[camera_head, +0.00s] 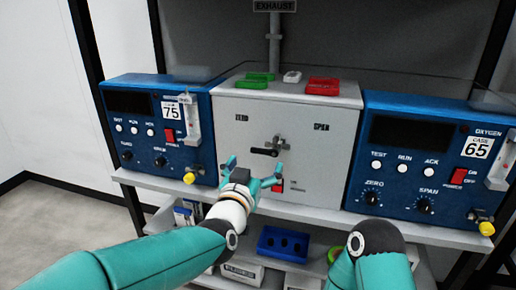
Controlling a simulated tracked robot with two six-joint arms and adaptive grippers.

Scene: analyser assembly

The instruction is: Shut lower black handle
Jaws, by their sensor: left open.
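A grey cabinet (230,115) stands between two blue analysers. A black handle (264,152) lies close to horizontal on a metal fitting (279,144) on its front; only this one black handle shows clearly. My left gripper (255,167) is open and empty, just below the handle, with its fingers spread to either side. I cannot tell whether it touches the cabinet front. A red part (277,186) is partly hidden behind the gripper. My right arm shows at the lower right, but its gripper is not in view.
Blue analysers (115,103) and (410,133) flank the cabinet, with knobs, red switches and yellow fittings sticking out. Green (258,79) and red (323,87) parts lie on the cabinet top. A blue tray (283,244) stands on the shelf below.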

